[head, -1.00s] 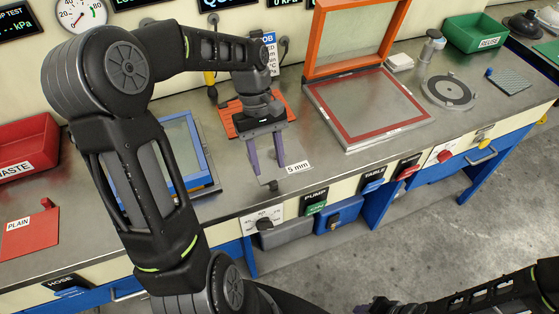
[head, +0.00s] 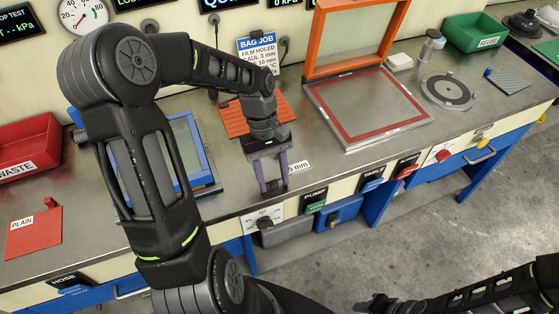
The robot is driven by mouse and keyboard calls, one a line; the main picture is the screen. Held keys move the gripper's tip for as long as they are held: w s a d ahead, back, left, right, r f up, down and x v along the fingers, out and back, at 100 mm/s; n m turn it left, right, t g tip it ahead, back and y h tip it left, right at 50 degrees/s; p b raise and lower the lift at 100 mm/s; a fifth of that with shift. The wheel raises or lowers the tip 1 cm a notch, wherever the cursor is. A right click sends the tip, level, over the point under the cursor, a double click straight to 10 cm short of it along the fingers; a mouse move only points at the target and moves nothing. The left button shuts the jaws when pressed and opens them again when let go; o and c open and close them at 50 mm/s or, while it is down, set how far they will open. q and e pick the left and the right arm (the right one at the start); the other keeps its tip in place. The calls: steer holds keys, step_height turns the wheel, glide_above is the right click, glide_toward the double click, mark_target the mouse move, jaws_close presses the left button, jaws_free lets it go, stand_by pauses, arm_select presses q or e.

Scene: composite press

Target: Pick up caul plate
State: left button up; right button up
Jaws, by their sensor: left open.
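My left gripper (head: 275,186) points down over the front of the steel bench, its two purple fingers apart with nothing visibly held between them. A white thickness label (head: 300,166), partly covered by the right finger, lies just right of the fingers. The caul plate itself cannot be clearly told apart from the grey bench top there; the gripper and arm hide part of this spot. A red plate (head: 33,233) marked PLAIN, with a small red knob, lies at the far left. My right gripper (head: 377,303) is at the bottom edge, away from the bench; its opening is unclear.
A blue-framed panel (head: 203,165) lies left of my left gripper, partly behind my arm. An orange ribbed mat (head: 233,121) lies behind it. A red-framed press bed (head: 370,108) with an orange raised lid (head: 314,45) stands right. A waste bin (head: 28,145) is left.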

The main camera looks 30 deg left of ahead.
stand_by(0.3)
arm_select(q)
jaws_close()
stand_by(0.3)
stand_by(0.3)
